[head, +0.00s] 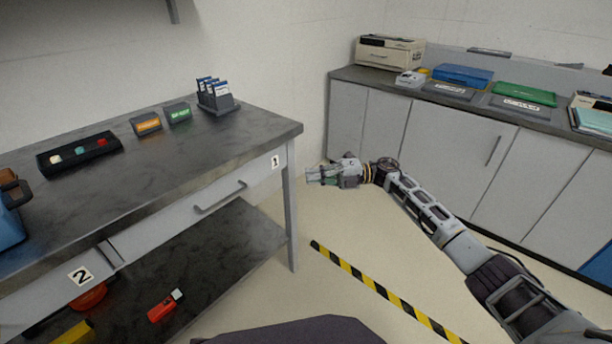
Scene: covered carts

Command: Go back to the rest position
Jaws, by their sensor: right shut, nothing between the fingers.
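My right arm comes in from the lower right and stretches to the middle of the view. Its gripper (316,175) is shut and empty, pointing left. It hangs over open floor just to the right of the workbench's front corner leg and apart from the bench as far as I can see. My left gripper is not in view.
The dark-topped workbench (228,140) with drawers 1 and 2 stands at left, holding a card rack (218,100), small labelled boxes and a black tray (78,152). Its lower shelf holds red and yellow items. Cabinets (450,150) line the right. Striped tape (385,292) crosses clear floor.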

